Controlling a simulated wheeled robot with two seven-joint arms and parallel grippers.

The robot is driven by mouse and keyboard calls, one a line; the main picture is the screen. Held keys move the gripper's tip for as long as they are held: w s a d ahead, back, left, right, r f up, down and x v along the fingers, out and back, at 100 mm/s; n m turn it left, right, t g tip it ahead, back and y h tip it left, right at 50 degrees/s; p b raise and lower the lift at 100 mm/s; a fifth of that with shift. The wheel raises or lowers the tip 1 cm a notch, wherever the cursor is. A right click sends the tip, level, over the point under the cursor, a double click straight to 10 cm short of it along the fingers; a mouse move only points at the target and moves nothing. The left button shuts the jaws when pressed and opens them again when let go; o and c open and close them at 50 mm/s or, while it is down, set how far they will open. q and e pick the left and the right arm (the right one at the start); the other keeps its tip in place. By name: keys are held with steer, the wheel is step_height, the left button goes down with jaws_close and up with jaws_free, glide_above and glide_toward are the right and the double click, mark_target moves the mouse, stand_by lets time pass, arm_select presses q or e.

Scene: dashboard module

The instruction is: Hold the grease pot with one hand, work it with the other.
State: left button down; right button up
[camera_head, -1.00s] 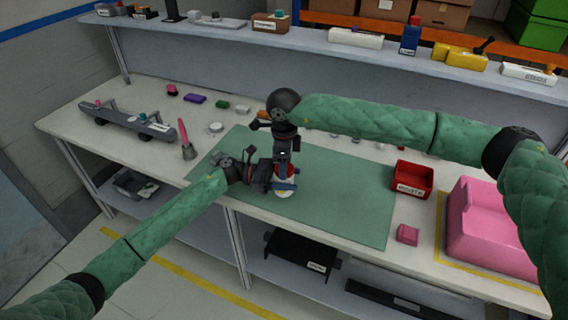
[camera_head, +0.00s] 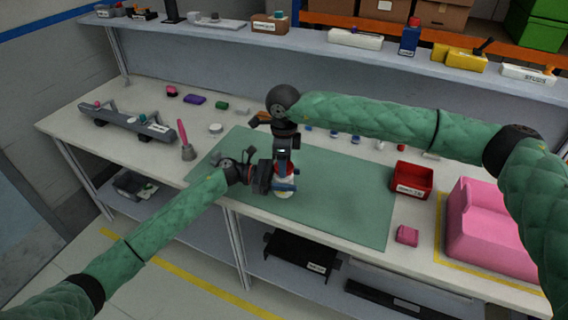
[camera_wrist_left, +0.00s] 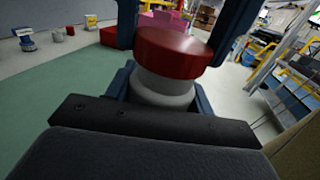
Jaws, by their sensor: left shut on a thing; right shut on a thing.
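The grease pot has a white body and a red lid. In the head view its lid (camera_head: 290,172) shows between my grippers near the front of the green mat (camera_head: 340,205). My left gripper (camera_head: 280,185) comes in from the left and is shut on the pot's body. In the left wrist view the white body (camera_wrist_left: 160,88) sits between the left gripper's dark blue fingers, with the red lid (camera_wrist_left: 172,50) on top. My right gripper (camera_head: 285,164) points down from above and is shut on the lid. Its blue fingers flank the lid. The pot's underside is hidden.
A red bin (camera_head: 412,181), a small pink block (camera_head: 407,235) and a large pink part (camera_head: 490,230) are at the right. A grey bar (camera_head: 128,122) and a pink-handled brush (camera_head: 185,142) are at the left. The mat's right part is clear.

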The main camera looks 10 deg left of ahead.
steer(key=shift+r, duration=0.55)
